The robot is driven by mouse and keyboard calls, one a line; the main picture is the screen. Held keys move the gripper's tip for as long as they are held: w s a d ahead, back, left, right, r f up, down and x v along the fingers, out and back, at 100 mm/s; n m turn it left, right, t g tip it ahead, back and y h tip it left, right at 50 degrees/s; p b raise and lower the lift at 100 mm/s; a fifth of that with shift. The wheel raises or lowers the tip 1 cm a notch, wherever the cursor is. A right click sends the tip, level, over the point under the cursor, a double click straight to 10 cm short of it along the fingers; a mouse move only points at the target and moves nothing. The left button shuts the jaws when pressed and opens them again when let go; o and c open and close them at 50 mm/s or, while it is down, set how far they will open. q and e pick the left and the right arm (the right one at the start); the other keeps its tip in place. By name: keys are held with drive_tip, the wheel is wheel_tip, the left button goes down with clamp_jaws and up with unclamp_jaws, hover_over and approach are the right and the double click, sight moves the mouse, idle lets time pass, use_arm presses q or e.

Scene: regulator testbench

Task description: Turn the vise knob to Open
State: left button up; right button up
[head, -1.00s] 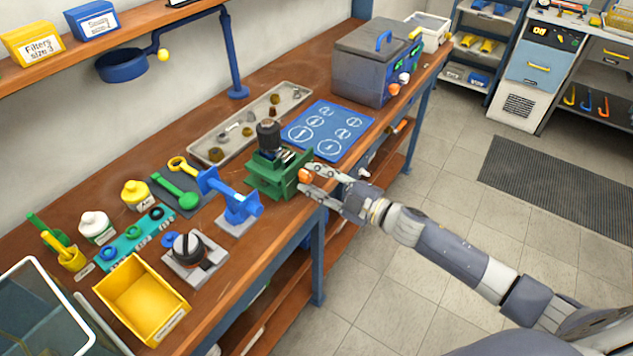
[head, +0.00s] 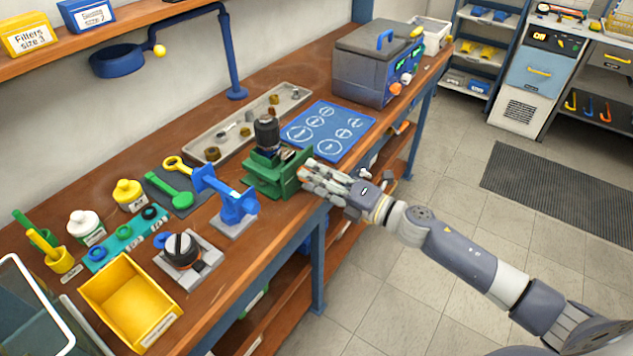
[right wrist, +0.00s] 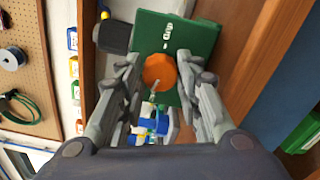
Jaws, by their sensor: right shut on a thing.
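The green vise (head: 266,182) stands at the table's front edge in the head view, with a dark regulator part (head: 266,132) upright in it. A pale pointer runs down from the knob's middle. My right gripper (head: 307,177) is at the knob, its fingers on either side of it and shut on it. In the head view the fingers hide most of the knob. My left gripper is not in view.
A blue mat with white circles (head: 327,130) and a grey tray of small parts (head: 207,153) lie behind the vise. A blue clamp stand (head: 233,207) is left of it. A grey tank (head: 372,68) stands farther right.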

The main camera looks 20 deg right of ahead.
drive_tip(key=shift+n+b, duration=0.6)
drive_tip(key=shift+n, duration=1)
drive_tip(key=o, duration=1.1)
drive_tip(key=shift+s+d, duration=0.1)
drive_tip(key=v, duration=1.1)
drive_tip(key=shift+s+d, duration=0.25)
drive_tip(key=shift+s, duration=0.05)
